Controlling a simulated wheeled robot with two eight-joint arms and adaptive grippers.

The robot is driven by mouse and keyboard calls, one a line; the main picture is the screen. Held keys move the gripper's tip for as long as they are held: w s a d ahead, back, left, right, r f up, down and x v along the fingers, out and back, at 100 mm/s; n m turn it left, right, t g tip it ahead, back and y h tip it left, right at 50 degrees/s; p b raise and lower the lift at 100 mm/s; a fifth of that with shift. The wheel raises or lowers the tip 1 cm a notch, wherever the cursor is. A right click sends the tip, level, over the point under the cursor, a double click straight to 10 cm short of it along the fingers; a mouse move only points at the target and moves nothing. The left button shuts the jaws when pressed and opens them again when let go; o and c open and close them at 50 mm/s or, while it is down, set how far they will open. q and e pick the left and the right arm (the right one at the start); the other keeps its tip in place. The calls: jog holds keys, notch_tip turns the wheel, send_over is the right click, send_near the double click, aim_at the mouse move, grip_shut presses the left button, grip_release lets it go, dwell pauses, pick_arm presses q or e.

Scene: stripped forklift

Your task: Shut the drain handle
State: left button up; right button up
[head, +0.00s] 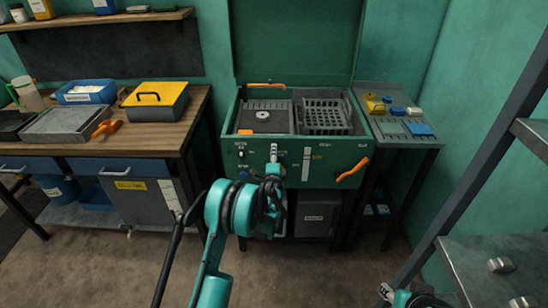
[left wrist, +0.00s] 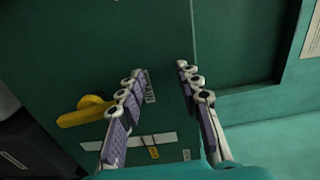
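The green parts washer (head: 325,155) stands against the back wall. An orange lever handle (head: 353,169) sits tilted on the right of its front panel, apart from my left gripper. My left gripper (head: 290,152) is open and empty in front of the panel's middle. In the left wrist view its spread fingers (left wrist: 160,85) have nothing between them. A yellow-orange handle (left wrist: 82,112) shows left of the fingers on a green panel; I cannot tell whether it is the same lever. A piece of my right arm shows at the bottom right; its gripper's state is unclear.
A wooden bench (head: 90,135) with a yellow-lidded box (head: 157,100) and trays stands left. A small side table (head: 405,140) adjoins the washer on the right. A dark metal rack (head: 480,170) stands nearer on the right. The floor in front is clear.

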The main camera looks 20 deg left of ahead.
pick_arm(q)
jog(key=shift+f, duration=0.1)
jog(key=s+d+f+m+p, duration=0.1)
jog(key=s+d+f+m, duration=0.2)
jog(key=m, duration=0.5)
jog(key=s+d+f+m, duration=0.1)
jog(key=s+f+m, duration=0.3)
jog(key=m, duration=0.5)
jog(key=x, duration=0.5)
jog(key=f+b+x, duration=0.1)
jog(key=x, duration=0.1)
jog(key=shift+w+d, duration=0.1)
jog(key=shift+w, duration=0.35)
jog(key=c, duration=0.8)
